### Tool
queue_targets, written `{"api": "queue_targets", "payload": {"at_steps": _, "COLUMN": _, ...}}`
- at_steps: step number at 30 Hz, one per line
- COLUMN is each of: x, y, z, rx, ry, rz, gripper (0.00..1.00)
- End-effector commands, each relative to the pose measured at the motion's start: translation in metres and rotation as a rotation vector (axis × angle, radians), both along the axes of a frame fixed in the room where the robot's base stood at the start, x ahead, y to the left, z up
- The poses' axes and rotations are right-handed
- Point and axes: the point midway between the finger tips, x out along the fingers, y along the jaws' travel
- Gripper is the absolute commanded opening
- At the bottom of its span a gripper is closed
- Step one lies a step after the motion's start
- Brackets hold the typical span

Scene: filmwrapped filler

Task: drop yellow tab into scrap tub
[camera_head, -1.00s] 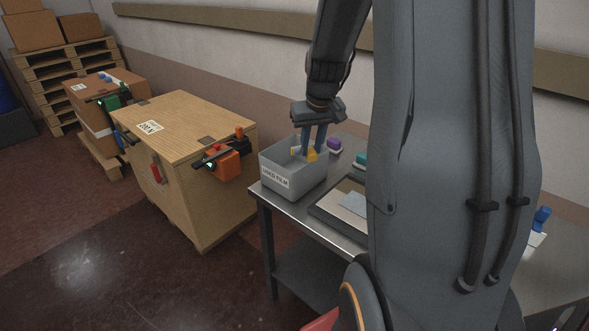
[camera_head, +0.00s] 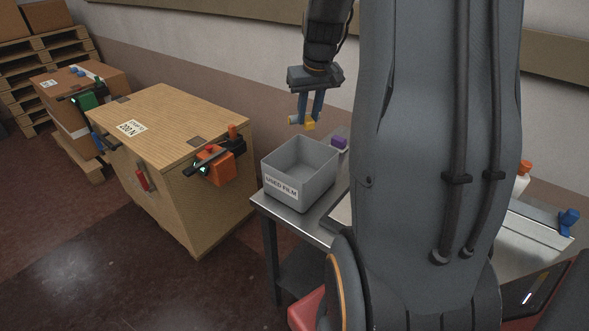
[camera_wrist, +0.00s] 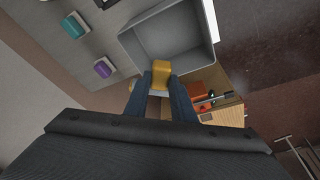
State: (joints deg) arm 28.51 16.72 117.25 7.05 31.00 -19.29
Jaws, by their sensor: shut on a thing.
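My gripper (camera_head: 309,122) is shut on the yellow tab (camera_head: 310,125) and holds it in the air, above and behind the tub's far edge in the head view. A paler piece shows beside the tab's left side; I cannot tell whether it is part of it. The scrap tub (camera_head: 282,190) is a grey open box labelled "USED FILM" on the metal table. Its visible inside looks empty. In the wrist view the yellow tab (camera_wrist: 161,70) sits between the fingertips and overlaps the near rim of the tub (camera_wrist: 207,60).
A purple-topped block (camera_head: 339,142) stands beside the tub on the metal table (camera_head: 293,217). A teal block (camera_wrist: 73,25) shows in the wrist view. A wooden crate (camera_head: 180,125) with an orange clamp (camera_head: 216,168) stands left of the table. The wall is close behind.

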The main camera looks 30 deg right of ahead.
Motion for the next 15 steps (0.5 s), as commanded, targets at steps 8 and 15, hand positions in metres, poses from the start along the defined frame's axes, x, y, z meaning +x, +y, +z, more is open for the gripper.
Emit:
{"api": "queue_targets", "payload": {"at_steps": 8, "x": -0.001, "y": -0.003, "z": -0.018, "rx": 0.0, "ry": 0.0, "rz": -0.007, "gripper": 0.0}}
{"api": "queue_targets", "payload": {"at_steps": 15, "x": -0.001, "y": -0.003, "z": -0.046, "rx": 0.0, "ry": 0.0, "rz": -0.005, "gripper": 0.0}}
